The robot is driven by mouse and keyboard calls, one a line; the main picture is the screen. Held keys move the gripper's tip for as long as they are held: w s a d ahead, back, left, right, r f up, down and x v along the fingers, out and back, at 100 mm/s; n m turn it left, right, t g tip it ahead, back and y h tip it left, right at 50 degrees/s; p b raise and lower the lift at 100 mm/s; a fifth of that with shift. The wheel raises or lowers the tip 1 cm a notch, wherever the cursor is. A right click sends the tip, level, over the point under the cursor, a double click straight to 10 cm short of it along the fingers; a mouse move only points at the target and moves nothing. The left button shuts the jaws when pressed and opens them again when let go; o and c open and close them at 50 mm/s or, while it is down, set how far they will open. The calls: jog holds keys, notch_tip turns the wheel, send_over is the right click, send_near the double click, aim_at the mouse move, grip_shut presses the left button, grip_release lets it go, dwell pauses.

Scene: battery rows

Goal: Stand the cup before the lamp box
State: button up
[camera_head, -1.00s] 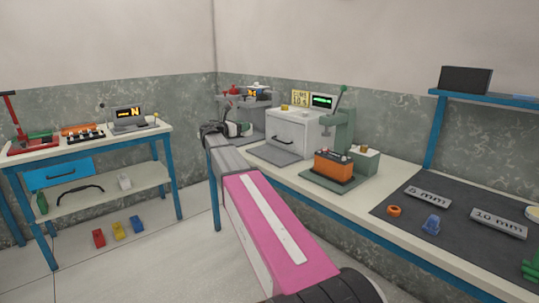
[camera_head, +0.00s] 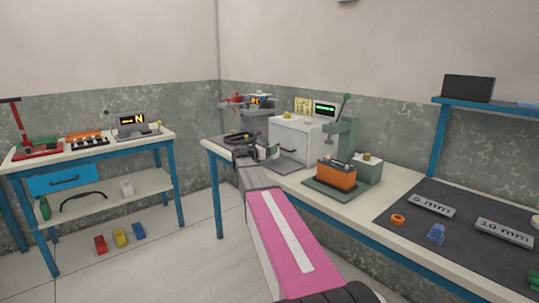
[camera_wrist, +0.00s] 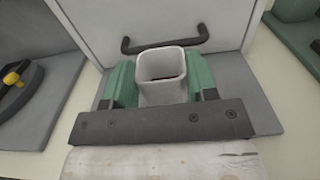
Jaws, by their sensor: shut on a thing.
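A pale grey, square-mouthed cup (camera_wrist: 162,72) is held upright between the green fingers of my gripper (camera_wrist: 162,85) in the wrist view. Its lower part is hidden by my gripper's dark bar. Behind it stands a white box with a dark handle (camera_wrist: 165,45), likely the lamp box, which shows in the head view (camera_head: 291,137). A grey plate (camera_wrist: 250,108) lies before the box, under or around the cup. I cannot tell whether the cup touches it. In the head view my gripper (camera_head: 268,153) is at the box's front left.
A green press with an orange block (camera_head: 336,176) stands right of the box. A dark mat (camera_head: 460,252) with labelled plates lies further right. A dark round-handled device (camera_wrist: 18,85) is left of the cup. Another table (camera_head: 95,149) stands at left.

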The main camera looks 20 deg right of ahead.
jog(key=shift+f, duration=1.15)
jog(key=shift+f, duration=0.1)
jog(key=o, duration=0.9)
jog(key=shift+s+a, duration=0.1)
jog(key=shift+a, duration=0.05)
jog(key=v, duration=1.1)
jog(key=shift+a, duration=0.35)
